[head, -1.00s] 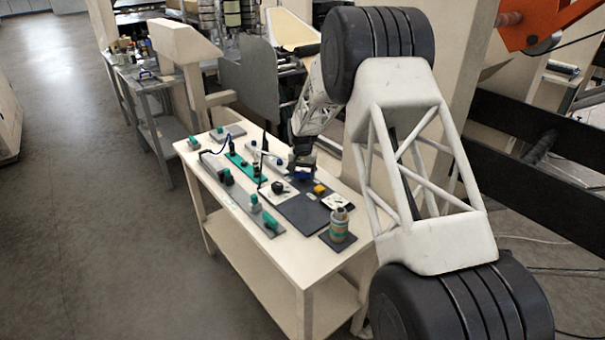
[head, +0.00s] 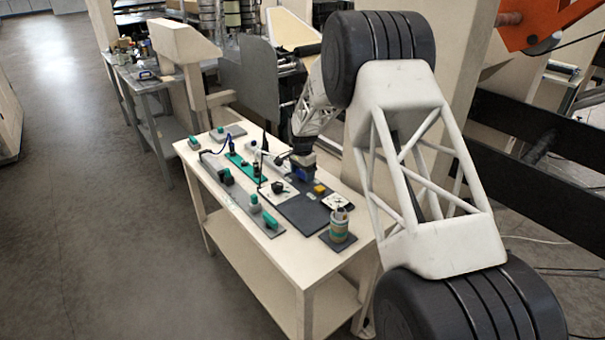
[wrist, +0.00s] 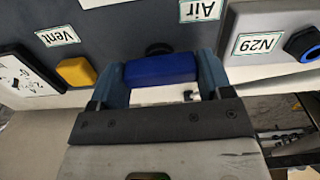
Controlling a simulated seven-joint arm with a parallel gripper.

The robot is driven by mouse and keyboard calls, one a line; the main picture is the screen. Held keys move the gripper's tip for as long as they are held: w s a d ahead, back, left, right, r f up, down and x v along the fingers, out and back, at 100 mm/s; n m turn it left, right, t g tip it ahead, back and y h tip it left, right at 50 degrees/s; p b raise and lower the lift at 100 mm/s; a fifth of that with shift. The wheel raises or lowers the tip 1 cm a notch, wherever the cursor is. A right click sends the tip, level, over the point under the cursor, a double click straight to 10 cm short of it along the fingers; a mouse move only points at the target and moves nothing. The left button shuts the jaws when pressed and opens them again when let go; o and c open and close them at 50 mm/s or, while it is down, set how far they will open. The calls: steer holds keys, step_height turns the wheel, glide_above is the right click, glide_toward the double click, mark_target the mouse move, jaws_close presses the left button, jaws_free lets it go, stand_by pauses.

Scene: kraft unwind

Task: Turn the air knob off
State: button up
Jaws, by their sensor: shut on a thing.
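The air knob is a blue block (wrist: 160,69) between the two fingers of my gripper (wrist: 158,82) in the wrist view. The gripper is shut on it. An upside-down "Air" label (wrist: 200,10) lies on the dark panel (wrist: 120,20) just beyond the knob. In the head view my gripper (head: 302,164) reaches down to the dark panel (head: 305,216) on the bench, with a bit of the blue knob (head: 304,174) showing under it. The knob's base is mostly hidden.
A yellow knob (wrist: 76,72) near the "Vent" label (wrist: 57,36) sits close to the left finger. A black knob with a blue ring (wrist: 302,44) is at right, beside the "N29" label (wrist: 258,43).

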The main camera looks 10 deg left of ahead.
mark_target(303, 172)
steer(key=o, duration=0.9)
steer(key=shift+r, duration=0.1)
steer(key=shift+r, duration=3.85)
